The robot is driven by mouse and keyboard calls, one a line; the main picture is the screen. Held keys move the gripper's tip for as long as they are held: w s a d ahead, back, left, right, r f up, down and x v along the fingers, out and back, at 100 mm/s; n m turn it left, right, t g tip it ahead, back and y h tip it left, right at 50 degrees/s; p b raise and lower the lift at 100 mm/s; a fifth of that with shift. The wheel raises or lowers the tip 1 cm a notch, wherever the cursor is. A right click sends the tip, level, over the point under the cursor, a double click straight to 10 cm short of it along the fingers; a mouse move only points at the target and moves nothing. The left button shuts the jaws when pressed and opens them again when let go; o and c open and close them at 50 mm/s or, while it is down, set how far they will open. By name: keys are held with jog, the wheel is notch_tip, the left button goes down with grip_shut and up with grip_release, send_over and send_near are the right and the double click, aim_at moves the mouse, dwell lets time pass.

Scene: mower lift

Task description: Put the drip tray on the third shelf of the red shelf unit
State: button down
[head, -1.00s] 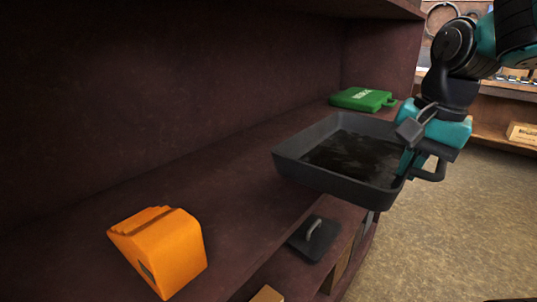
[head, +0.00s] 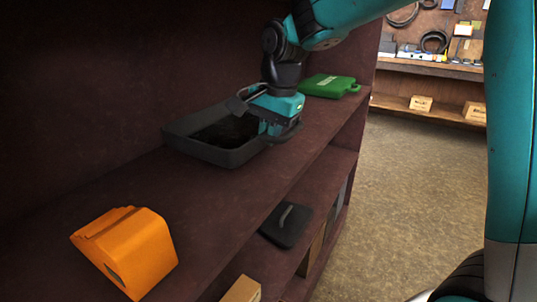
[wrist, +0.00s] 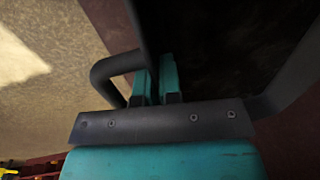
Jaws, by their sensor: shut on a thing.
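The drip tray (head: 229,156) is a dark grey rectangular pan with a black, stained inside. In the head view it is over the back part of a shelf of the red shelf unit (head: 225,215), between an orange block and a green case. It looks level and close to the board; I cannot tell whether it touches. My gripper (head: 272,127) is shut on the tray's near right wall, beside its handle. In the wrist view the two teal fingers (wrist: 156,80) close on the tray wall next to the looped handle (wrist: 108,75). The tray's far side is dark.
An orange block (head: 128,252) stands on the same shelf at the front left. A green case (head: 328,86) lies at the right end. A dark lidded item (head: 286,224) and a cardboard box (head: 241,290) are on the shelf below. Open floor (head: 410,200) lies to the right.

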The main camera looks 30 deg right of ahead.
aim_at(266, 167)
notch_tip(266, 167, down, 4)
jog(key=shift+b, duration=0.35)
jog(key=shift+w+a+f, duration=0.1)
jog(key=shift+w+f, duration=0.05)
jog(key=shift+f, duration=0.35)
jog(key=shift+f, duration=0.15)
jog(key=c, duration=1.3)
grip_release()
